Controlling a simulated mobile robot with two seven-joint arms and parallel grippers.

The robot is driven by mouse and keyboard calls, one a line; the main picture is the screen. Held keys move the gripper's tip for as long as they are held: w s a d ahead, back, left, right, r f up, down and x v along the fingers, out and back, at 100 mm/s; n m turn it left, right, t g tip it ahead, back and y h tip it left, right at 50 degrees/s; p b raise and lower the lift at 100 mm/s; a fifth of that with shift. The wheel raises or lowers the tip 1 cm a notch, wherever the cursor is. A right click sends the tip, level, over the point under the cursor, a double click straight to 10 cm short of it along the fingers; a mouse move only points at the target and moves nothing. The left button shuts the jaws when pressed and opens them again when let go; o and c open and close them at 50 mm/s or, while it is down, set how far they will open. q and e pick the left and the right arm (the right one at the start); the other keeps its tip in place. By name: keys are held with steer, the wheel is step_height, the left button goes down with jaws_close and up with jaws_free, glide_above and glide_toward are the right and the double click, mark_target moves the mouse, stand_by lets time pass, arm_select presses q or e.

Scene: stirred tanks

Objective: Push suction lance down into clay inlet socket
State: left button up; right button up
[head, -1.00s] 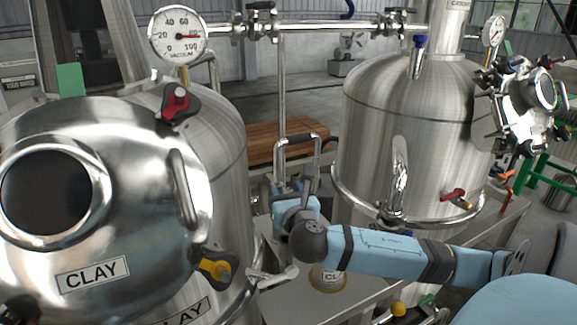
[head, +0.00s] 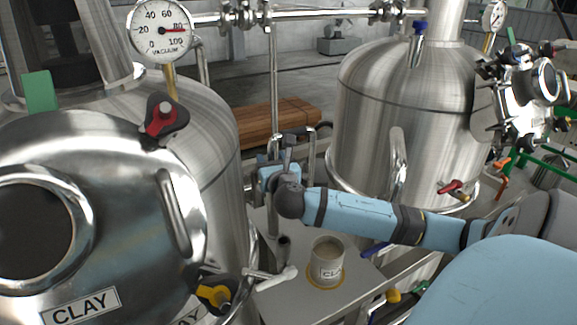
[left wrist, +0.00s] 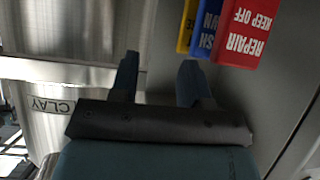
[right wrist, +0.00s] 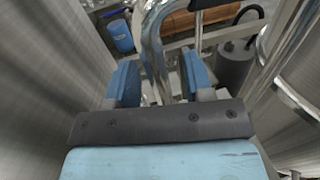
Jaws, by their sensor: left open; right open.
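My right gripper (head: 278,165) is between the two tanks in the head view, beside a thin upright steel tube (head: 274,90). I cannot tell whether this tube is the suction lance. In the right wrist view my right gripper (right wrist: 160,78) is open, with a bent steel tube (right wrist: 153,45) showing between and beyond its fingers. I cannot tell whether they touch. A dark-ended short tube (head: 283,247) stands below the gripper. I cannot make out the clay inlet socket for certain. My left gripper (left wrist: 158,78) is open and empty in the left wrist view.
A cup labelled CLAY (head: 328,262) stands in a yellow ring on a grey bench (head: 300,298). The clay tank (head: 120,210) is close on the left; another steel tank (head: 400,120) stands right. Red, blue and yellow tags (left wrist: 243,32) hang near my left gripper.

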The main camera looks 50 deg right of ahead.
steer(key=shift+w, duration=0.1)
jaws_close()
